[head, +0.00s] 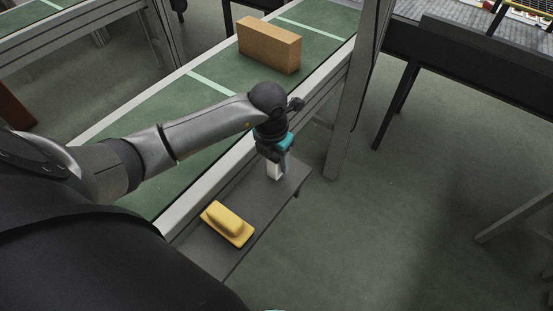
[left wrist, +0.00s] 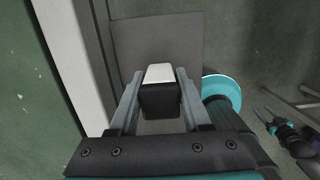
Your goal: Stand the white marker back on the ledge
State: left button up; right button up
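The white marker (head: 276,172) is upright under my left gripper (head: 278,160), over the far end of the dark grey ledge (head: 218,254). I cannot tell whether its lower end touches the ledge. In the left wrist view the marker (left wrist: 159,73) shows a white side and a black end, between the two fingers of my left gripper (left wrist: 160,88), which look closed against it. The ledge also shows behind it (left wrist: 180,35). My right gripper (left wrist: 264,113) is small at the right of the left wrist view, its fingers apart and empty.
A yellow block with a raised grip (head: 228,222) lies on the near part of the ledge. Beside the ledge runs a green conveyor (head: 200,100) with a pale rail, bearing a brown brick (head: 270,45). A grey post (head: 355,95) stands beyond the ledge.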

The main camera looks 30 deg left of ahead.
pick_arm(q)
jog(key=o, duration=0.4)
jog(key=shift+r, duration=0.15)
jog(key=shift+r, duration=0.3)
jog(key=r, duration=0.3)
jog(key=s+r+p, duration=0.1)
jog(key=r, duration=0.3)
jog(key=r+p, duration=0.1)
jog(key=r, duration=0.3)
jog(key=shift+s+r, duration=0.25)
